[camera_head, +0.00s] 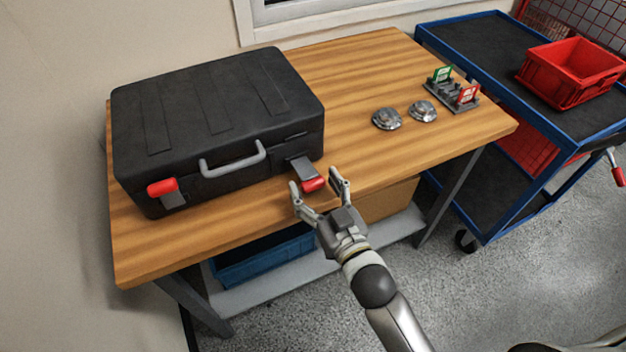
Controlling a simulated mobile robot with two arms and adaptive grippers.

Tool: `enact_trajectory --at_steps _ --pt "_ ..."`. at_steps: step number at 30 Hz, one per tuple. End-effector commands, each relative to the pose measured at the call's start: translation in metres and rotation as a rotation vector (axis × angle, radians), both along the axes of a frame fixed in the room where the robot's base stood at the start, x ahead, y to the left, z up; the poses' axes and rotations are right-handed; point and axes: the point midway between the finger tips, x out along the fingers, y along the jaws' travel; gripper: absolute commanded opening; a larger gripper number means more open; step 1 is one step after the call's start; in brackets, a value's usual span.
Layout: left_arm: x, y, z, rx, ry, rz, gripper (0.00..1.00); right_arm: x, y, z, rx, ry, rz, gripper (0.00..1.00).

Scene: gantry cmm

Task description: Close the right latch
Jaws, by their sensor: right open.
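A black case (215,115) lies closed on the wooden table, with a grey handle (232,160) on its front. The right latch (304,170) is a grey strap with a red end (314,185); it sticks outward and down from the case front. The left latch (168,192) has a red tab, at the case's front left. My right gripper (317,184) is open at the table's front edge, its two fingers on either side of the red end. I cannot tell whether they touch it. My left gripper is not in view.
Two round metal parts (387,119) and a grey rack with green and red tags (453,91) stand on the wooden table (345,65). A blue cart (480,45) with a red bin (572,72) is at the right. A blue bin (262,260) sits under the table.

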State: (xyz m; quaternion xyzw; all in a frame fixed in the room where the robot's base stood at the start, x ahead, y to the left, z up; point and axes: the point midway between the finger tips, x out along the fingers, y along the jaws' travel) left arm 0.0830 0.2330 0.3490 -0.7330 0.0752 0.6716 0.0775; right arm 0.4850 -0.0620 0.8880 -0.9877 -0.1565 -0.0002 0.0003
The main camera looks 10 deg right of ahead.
Motion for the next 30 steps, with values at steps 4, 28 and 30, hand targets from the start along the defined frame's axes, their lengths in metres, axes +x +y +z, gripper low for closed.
enact_trajectory --at_steps 4,28,30 --pt "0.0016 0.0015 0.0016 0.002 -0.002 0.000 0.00 0.0109 0.0040 0.0002 0.000 0.001 0.000 0.68" --pt "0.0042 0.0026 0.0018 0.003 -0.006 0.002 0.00 0.0138 0.0048 -0.0001 0.000 0.001 0.000 0.10" --pt "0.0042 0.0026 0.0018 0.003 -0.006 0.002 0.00 0.0137 0.0048 -0.0001 0.000 0.001 0.000 0.03"
